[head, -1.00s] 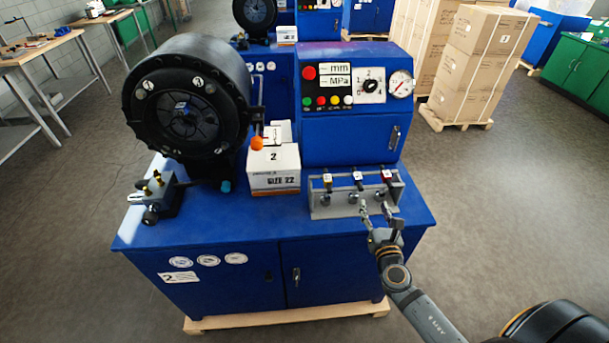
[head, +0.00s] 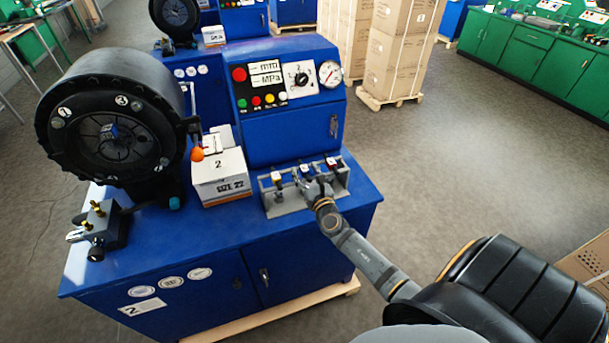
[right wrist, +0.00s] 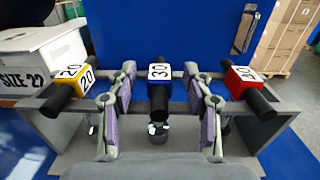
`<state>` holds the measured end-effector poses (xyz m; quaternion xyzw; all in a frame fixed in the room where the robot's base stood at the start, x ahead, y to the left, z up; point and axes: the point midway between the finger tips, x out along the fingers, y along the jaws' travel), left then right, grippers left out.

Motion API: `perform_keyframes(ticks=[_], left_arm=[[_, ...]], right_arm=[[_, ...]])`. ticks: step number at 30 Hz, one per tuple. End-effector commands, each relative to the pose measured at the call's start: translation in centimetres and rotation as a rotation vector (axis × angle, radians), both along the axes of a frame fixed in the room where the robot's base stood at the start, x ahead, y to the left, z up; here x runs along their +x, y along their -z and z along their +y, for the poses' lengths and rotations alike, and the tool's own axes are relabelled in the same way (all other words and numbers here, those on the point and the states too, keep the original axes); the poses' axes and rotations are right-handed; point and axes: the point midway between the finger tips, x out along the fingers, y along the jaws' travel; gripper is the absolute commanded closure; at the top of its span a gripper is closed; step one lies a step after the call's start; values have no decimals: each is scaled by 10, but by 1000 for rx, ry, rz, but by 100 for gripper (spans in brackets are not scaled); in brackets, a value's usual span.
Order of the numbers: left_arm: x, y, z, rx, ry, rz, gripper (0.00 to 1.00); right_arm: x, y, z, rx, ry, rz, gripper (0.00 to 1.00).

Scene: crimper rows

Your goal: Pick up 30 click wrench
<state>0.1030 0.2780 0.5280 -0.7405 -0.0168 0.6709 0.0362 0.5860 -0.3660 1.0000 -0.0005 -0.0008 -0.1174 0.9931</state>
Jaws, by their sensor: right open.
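The 30 click wrench has a blue head block marked 30 (right wrist: 159,72) and a black handle. It stands upright in the middle of a grey rack (right wrist: 283,118), seen close up in the right wrist view. My right gripper (right wrist: 160,84) is open, with one finger on each side of this wrench and visible gaps on both sides. In the head view my right gripper (head: 314,183) is at the front of the rack by the middle wrench (head: 305,170), partly covering it. My left gripper is not in view.
A yellow wrench marked 20 (right wrist: 74,78) and a red numbered wrench (right wrist: 240,80) stand left and right in the rack. A box marked SIZE 22 (head: 222,189) is left of the rack. The blue control cabinet (head: 290,131) rises behind. The right front tabletop is clear.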

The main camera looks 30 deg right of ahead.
Motion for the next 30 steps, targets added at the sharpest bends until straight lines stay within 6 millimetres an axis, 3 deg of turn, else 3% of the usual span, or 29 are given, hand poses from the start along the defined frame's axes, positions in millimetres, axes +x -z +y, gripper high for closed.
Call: perform_keyframes(ticks=[3,10,21,30], left_arm=[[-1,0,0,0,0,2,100],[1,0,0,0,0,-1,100],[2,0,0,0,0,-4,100],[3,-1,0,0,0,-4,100]], right_arm=[[11,0,-3,1,1,0,49],[13,0,-3,1,0,0,50],[12,0,-3,1,0,1,100],[12,0,-3,1,0,-1,100]])
